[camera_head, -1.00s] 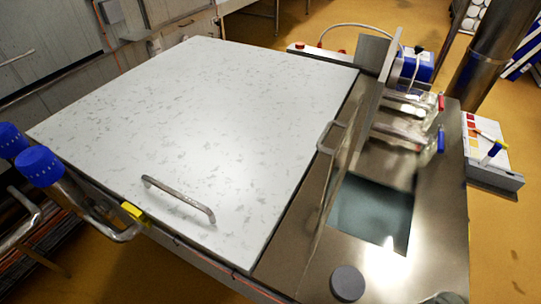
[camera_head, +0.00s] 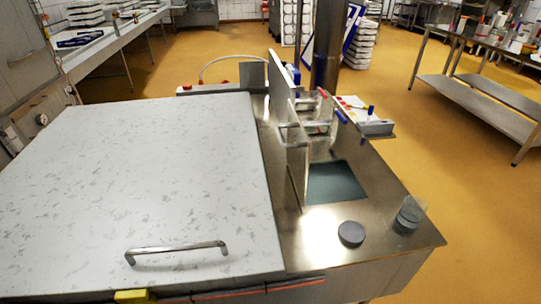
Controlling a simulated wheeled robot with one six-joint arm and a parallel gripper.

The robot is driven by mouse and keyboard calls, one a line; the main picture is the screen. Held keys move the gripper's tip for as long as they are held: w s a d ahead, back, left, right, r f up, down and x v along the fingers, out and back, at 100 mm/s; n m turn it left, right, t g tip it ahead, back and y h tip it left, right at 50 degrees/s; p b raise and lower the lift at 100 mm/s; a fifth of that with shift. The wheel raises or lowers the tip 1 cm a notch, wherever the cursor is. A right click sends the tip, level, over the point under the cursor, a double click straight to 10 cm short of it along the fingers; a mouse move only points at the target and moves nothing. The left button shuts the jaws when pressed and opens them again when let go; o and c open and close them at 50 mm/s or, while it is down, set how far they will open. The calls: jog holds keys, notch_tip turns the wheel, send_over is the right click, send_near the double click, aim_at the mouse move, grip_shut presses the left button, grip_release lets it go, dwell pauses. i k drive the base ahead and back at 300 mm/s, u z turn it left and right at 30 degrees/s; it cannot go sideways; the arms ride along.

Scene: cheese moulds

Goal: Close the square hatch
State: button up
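The square hatch (camera_head: 291,130) is a thin metal panel standing upright on its edge, to the left of a square opening (camera_head: 335,182) in the steel top. It is open. A small handle (camera_head: 292,126) shows on the panel. The opening shows a dark greenish inside. My gripper is not in view.
A large white speckled lid (camera_head: 150,180) with a metal bar handle (camera_head: 176,250) covers the left part of the vat. A grey round puck (camera_head: 351,233) and a clear cup (camera_head: 409,214) stand on the steel top (camera_head: 320,235). Yellow floor (camera_head: 440,170) is free at right.

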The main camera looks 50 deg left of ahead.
aim_at(288, 153)
jog(key=u, duration=1.8)
jog(key=i, duration=0.5)
jog(key=z, duration=0.65)
jog(key=k, duration=0.8)
jog(key=u, duration=0.65)
jog(key=i, duration=0.95)
